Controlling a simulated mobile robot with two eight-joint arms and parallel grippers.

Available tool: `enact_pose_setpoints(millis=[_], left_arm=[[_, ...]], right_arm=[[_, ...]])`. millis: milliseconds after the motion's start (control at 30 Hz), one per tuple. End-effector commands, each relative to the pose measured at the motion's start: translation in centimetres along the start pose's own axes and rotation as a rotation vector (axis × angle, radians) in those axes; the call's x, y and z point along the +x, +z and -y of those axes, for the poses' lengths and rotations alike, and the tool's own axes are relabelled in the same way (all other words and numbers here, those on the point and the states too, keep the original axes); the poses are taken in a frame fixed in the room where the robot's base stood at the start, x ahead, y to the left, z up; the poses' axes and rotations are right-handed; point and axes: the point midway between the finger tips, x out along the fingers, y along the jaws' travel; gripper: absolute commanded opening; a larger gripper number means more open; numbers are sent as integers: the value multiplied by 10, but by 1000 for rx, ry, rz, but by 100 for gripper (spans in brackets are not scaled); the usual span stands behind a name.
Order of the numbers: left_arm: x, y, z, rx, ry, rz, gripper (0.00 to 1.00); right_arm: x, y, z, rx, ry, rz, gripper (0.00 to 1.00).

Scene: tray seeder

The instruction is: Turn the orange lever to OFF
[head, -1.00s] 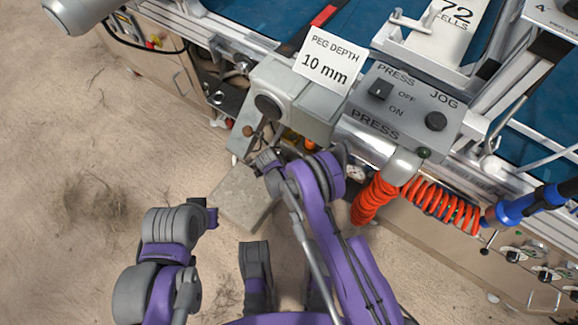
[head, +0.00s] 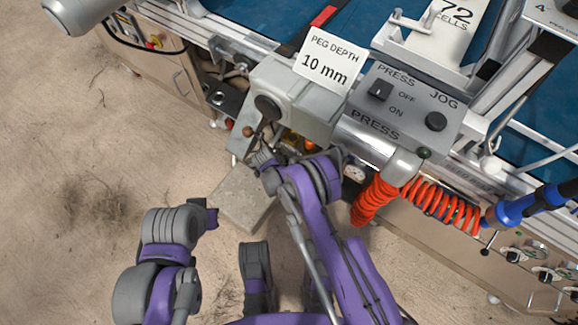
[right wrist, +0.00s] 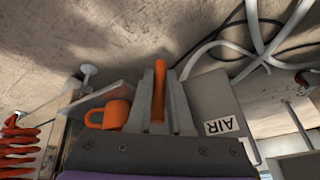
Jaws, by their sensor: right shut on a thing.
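The orange lever (right wrist: 159,82) stands upright between the two grey fingers of my right gripper (right wrist: 158,100) in the right wrist view. The fingers are shut on it, and its top shows above them. Its lower part is hidden by the gripper. In the head view my right arm reaches below the press head, and its fingers and the lever's grip cannot be made out there. No OFF mark for this lever is readable. My left arm shows at lower left in the head view, but its fingers do not show.
An orange loop-shaped part (right wrist: 110,115) is left of the fingers, and a grey box marked AIR (right wrist: 218,105) is close on the right. The press control box (head: 405,110), a coiled red hose (head: 430,195) and a grey block (head: 243,198) surround my arm. Bare floor lies left.

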Motion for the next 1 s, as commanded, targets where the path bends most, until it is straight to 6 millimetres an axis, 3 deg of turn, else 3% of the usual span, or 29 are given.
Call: enact_pose_setpoints(millis=[300, 333, 400, 767, 1000], left_arm=[[0, 0, 0, 0, 0, 0, 0], [0, 0, 0, 0, 0, 0, 0], [0, 0, 0, 0, 0, 0, 0], [-1, 0, 0, 0, 0, 0, 0], [-10, -2, 0, 0, 0, 1, 0]], right_arm=[[0, 0, -1, -10, 18, -14, 0], [0, 0, -1, -10, 18, -14, 22], [0, 0, -1, -10, 18, -14, 31], [-6, 0, 0, -10, 17, -14, 31], [-49, 0, 0, -12, 16, -14, 31]])
